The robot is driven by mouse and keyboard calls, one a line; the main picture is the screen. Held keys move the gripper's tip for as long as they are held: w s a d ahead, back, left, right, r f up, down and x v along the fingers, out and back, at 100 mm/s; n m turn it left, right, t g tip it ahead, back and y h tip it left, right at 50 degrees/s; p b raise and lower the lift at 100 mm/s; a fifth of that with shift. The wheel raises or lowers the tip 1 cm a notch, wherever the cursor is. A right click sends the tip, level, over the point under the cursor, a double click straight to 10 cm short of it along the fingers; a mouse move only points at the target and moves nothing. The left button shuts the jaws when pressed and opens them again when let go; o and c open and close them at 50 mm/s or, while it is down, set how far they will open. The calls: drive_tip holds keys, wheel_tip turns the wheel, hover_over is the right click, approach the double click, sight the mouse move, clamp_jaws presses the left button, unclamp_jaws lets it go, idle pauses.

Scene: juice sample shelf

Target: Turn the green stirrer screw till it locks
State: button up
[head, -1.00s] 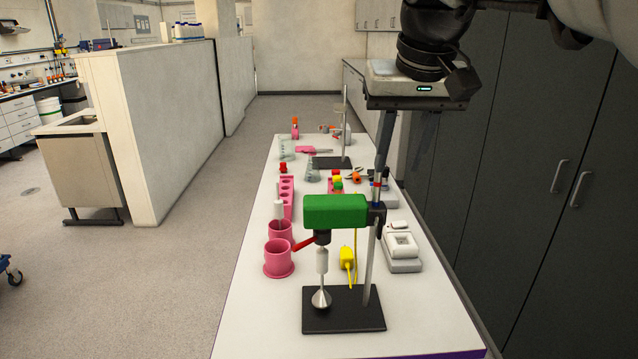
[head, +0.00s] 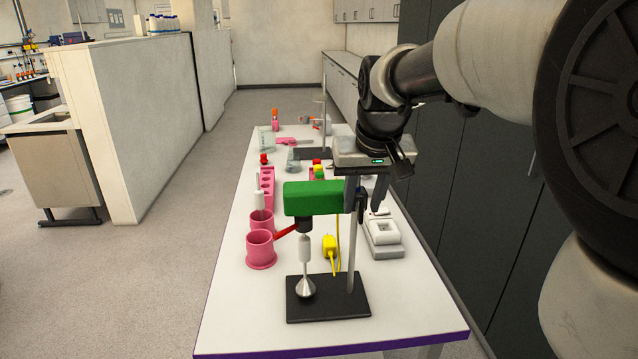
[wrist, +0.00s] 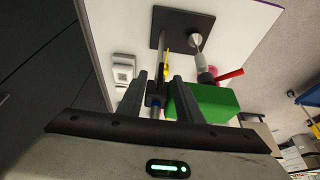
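The green stirrer (head: 312,198) is clamped on a metal rod (head: 351,250) that rises from a black base plate (head: 328,298). Its stirring shaft (head: 304,249) hangs over the plate, and a red lever (head: 285,231) sticks out to the left. The black clamp (wrist: 154,87) joins the stirrer to the rod; I cannot clearly make out the screw on it. My gripper (wrist: 160,90) is open, pointing down, with its fingers on either side of the clamp region in the wrist view. I cannot tell if they touch anything. My gripper (head: 366,190) partly hides the clamp in the head view.
A yellow plug (head: 329,246) with cable is behind the stirrer. Two pink cups (head: 261,252) stand left, a white balance (head: 383,238) right. A pink rack (head: 266,190) and glassware are farther back. The table's front strip is clear.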

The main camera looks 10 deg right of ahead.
clamp_jaws()
drive_tip(key=shift+d, duration=0.1)
drive_tip(key=y, duration=0.2)
drive_tip(key=shift+d+f+m+y+b, duration=0.15)
drive_tip(key=shift+d+m+y+b, duration=0.15)
drive_tip(key=shift+d+b, duration=0.1)
drive_tip(key=f+m+y+b, duration=0.1)
drive_tip(key=y+b, duration=0.2)
drive_tip(key=y, duration=0.1)
drive_tip(key=d+m+t+y+b, duration=0.1)
drive_tip(key=y+b, duration=0.3)
drive_tip(key=y, duration=0.1)
drive_tip(key=d+f+m+t+y+b, duration=0.1)
drive_tip(key=y+b, duration=0.2)
drive_tip(key=y, duration=0.2)
drive_tip(key=shift+d+f+m+b, duration=0.1)
drive_tip(key=shift+f+m+b, duration=0.25)
drive_tip(key=shift+m, duration=0.05)
idle(0.3)
